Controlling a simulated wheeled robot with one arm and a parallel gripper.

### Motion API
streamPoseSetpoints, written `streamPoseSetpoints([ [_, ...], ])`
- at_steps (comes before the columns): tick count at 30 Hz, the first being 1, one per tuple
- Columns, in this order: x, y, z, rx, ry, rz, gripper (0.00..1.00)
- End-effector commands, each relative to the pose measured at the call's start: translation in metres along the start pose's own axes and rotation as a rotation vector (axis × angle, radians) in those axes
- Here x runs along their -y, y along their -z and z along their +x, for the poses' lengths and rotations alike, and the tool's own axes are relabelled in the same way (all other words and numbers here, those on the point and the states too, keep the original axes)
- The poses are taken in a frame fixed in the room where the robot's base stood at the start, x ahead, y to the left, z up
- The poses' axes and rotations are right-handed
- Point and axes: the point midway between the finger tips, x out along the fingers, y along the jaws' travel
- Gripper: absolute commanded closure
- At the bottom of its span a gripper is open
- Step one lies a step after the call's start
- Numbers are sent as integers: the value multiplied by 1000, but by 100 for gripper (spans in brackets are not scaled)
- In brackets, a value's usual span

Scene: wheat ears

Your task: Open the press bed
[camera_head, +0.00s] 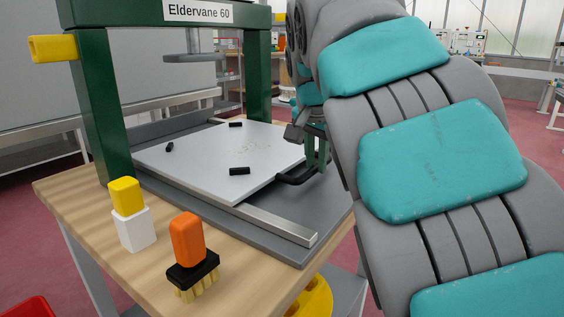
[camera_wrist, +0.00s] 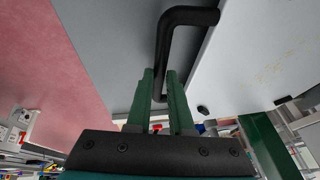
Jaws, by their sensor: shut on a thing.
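The press bed is a flat light grey plate (camera_head: 205,160) under the green press frame (camera_head: 105,110) labelled "Eldervane 60". It also fills the right of the wrist view (camera_wrist: 255,60). Its black bar handle (camera_head: 296,177) sticks out from the right edge. In the wrist view the handle (camera_wrist: 188,17) runs down between the fingers. My gripper (camera_wrist: 160,78) has green fingers shut on this handle. In the head view my gripper (camera_head: 318,150) is at the plate's right edge, partly hidden by my arm. Several small black blocks (camera_head: 240,171) and faint yellowish bits lie on the bed.
A metal rail (camera_head: 275,226) runs along the near side of the bed on a dark grey base. A yellow-topped white block (camera_head: 134,233) and an orange-handled brush (camera_head: 188,240) stand on the wooden table (camera_head: 80,200) in front. A yellow lever (camera_head: 53,48) sticks out from the frame's left post.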

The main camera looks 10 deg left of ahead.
Motion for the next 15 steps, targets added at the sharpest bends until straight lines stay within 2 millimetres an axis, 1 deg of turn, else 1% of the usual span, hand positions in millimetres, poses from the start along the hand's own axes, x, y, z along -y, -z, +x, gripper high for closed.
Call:
streamPoseSetpoints([
  [1,-18,-3,0,4,-2,4,100],
  [6,-62,1,-9,3,0,4,100],
  [12,-102,4,-17,4,-1,2,100],
  [15,-114,5,-20,3,-2,1,100],
])
